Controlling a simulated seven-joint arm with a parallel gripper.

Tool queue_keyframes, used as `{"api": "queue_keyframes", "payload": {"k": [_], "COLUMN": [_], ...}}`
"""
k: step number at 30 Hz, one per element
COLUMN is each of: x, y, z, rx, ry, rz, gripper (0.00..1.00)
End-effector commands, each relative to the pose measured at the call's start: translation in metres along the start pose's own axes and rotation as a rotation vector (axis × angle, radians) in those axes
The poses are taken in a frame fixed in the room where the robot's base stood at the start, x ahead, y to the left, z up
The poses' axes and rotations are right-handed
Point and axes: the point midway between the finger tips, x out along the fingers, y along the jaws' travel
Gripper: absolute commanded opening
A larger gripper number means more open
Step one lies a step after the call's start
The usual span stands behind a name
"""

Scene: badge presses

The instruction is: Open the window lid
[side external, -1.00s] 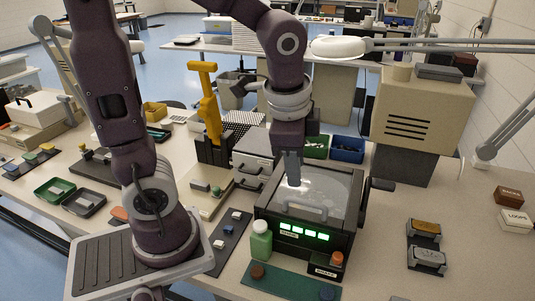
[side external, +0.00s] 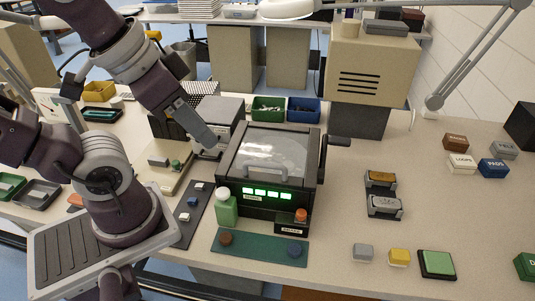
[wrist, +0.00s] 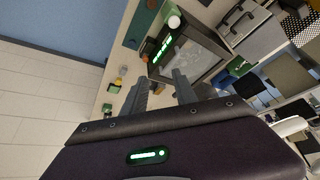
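The window lid (side external: 272,147) is a clear pane in a dark frame on top of a black box (side external: 300,205). It looks shut, lying over the box, with a grey bar handle (side external: 265,174) along its front edge. In the wrist view the window lid (wrist: 197,56) shows beyond my fingers. My gripper (side external: 212,144) is at the upper left of the box, apart from the handle. In the wrist view my gripper (wrist: 163,82) has its two fingers spread with nothing between them.
A black crank (side external: 337,141) sticks out at the box's right side. A green bottle (side external: 227,210) stands at its front left corner, and an orange-topped block (side external: 300,217) at its front right. A grey cabinet (side external: 218,115) is behind left. The table to the right has free room.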

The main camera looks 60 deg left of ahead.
Motion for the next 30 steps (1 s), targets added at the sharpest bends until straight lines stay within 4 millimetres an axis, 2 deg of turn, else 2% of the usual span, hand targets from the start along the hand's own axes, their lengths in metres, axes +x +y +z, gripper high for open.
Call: {"api": "queue_keyframes", "payload": {"k": [2, 6, 9, 12, 17, 24, 30], "x": [0.01, 0.055, 0.092, 0.119, 0.141, 0.183, 0.196], "y": [-0.002, -0.007, -0.006, -0.004, -0.005, -0.01, -0.012], "z": [-0.014, -0.053, -0.071, -0.079, -0.078, -0.062, -0.058], "rx": [0.086, 0.4, 0.6, 0.728, 0.789, 0.786, 0.784], "ry": [-0.055, -0.21, -0.297, -0.351, -0.375, -0.375, -0.37], "rz": [-0.013, -0.029, -0.013, 0.007, 0.019, 0.019, 0.018], "gripper": [0.34, 0.34, 0.34, 0.34, 0.34, 0.34, 0.34]}}
